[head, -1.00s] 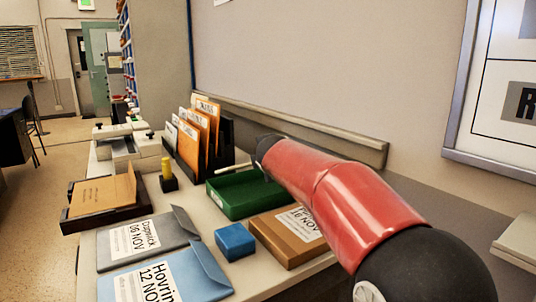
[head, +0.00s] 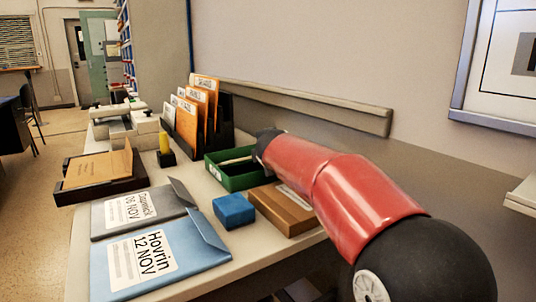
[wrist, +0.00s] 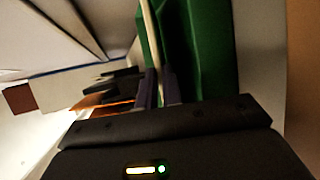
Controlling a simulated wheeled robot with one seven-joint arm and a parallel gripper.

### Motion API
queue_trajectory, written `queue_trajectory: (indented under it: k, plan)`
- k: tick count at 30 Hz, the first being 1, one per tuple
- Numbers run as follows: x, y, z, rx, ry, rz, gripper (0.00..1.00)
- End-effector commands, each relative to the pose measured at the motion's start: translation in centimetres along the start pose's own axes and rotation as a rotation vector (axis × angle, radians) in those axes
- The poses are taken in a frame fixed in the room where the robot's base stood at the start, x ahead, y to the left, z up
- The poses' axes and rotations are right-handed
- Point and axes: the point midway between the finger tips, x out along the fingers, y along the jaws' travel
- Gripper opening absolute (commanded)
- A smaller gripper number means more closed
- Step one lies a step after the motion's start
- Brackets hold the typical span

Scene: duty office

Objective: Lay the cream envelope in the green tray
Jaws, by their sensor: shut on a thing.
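The green tray (head: 240,181) lies open on the counter, behind the brown box. It also fills the upper middle of the wrist view (wrist: 195,45). My gripper (wrist: 160,78) is at the tray's edge in the wrist view, its two dark fingers close together on a thin cream strip. I take this strip to be the cream envelope (wrist: 152,28), seen edge-on. In the head view a thin pale line shows at the tray, and my red arm hides the gripper. I cannot tell whether the envelope touches the tray.
A brown box (head: 283,209) and a blue block (head: 234,210) stand in front of the tray. A grey envelope (head: 150,207) and a blue envelope (head: 160,258) lie at the front left. A black rack with orange folders (head: 205,100) and a yellow-topped stamp (head: 165,146) stand left.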

Motion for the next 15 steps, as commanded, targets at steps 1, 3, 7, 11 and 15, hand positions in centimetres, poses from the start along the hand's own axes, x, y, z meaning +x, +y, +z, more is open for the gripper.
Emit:
queue_trajectory:
  k: [1, 3, 7, 11, 15]
  plan:
    - [-0.02, 0.04, 0.01, 0.0, 0.0, 0.0, 0.0]
    - [-0.02, 0.04, 0.01, 0.0, 0.0, 0.0, 0.0]
    - [-0.02, 0.04, 0.01, 0.0, 0.0, 0.001, 0.0]
    - [-0.02, 0.05, 0.01, 0.0, 0.0, 0.001, 0.19]
    - [-0.02, 0.04, 0.01, 0.0, 0.0, 0.001, 0.33]
